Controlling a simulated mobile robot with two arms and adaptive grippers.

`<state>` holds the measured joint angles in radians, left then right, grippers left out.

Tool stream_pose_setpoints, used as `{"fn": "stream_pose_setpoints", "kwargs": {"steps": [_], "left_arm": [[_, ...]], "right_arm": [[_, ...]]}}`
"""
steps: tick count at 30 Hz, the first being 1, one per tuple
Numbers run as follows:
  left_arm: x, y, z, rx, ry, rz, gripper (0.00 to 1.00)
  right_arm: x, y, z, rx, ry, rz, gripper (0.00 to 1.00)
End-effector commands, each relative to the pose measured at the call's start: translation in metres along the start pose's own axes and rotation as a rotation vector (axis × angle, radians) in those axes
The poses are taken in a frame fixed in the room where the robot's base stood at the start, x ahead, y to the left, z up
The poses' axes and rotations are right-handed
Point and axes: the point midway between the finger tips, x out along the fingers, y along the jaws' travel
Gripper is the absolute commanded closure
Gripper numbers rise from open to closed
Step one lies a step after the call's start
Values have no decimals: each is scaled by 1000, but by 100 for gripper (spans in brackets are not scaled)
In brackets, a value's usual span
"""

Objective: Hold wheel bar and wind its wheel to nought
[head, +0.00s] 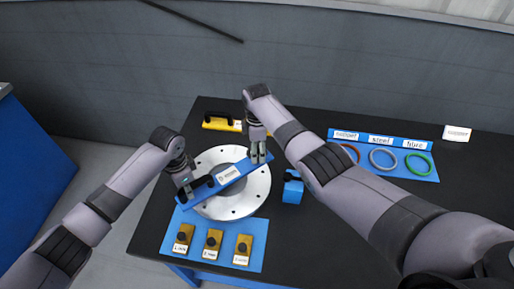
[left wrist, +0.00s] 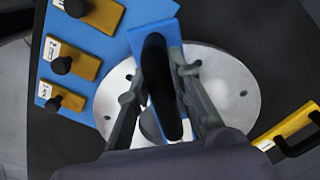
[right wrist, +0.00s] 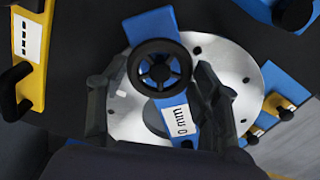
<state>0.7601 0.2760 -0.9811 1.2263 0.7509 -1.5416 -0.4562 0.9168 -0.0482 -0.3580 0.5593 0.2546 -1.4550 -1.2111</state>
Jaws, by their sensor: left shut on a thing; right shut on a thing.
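The wheel bar (head: 215,184) is blue and lies slantwise across the round, silvery flanged shell (head: 232,209). My left gripper (head: 187,186) is shut on the bar's black handle (left wrist: 158,80) at the near-left end; the handle shows between its fingers in the left wrist view. The black spoked wheel (right wrist: 160,66) is at the bar's other end. My right gripper (head: 258,157) is there, its fingers on either side of the wheel, and hides it in the head view. A white label (right wrist: 180,120) on the bar reads "0 mm" in the right wrist view.
A blue mat (head: 214,263) with yellow knobbed blocks lies in front. A yellow bar with a black handle (head: 222,124) lies behind the shell. A blue block (head: 293,192) stands right of it. A blue board (head: 424,174) with brown, grey and green rings lies at right.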

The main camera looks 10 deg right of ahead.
Motion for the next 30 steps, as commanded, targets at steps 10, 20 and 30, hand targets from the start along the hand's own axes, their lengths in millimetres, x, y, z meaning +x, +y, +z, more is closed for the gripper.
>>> {"fn": "stream_pose_setpoints", "kwargs": {"steps": [10, 20, 30], "left_arm": [[0, 0, 0, 0, 0, -1, 100], [0, 0, 0, 0, 0, -1, 100], [0, 0, 0, 0, 0, -1, 100]], "right_arm": [[0, 0, 0, 1, 0, -1, 25], [0, 0, 0, 2, 0, 0, 22], [-40, 1, 0, 2, 2, 5, 22]]}}
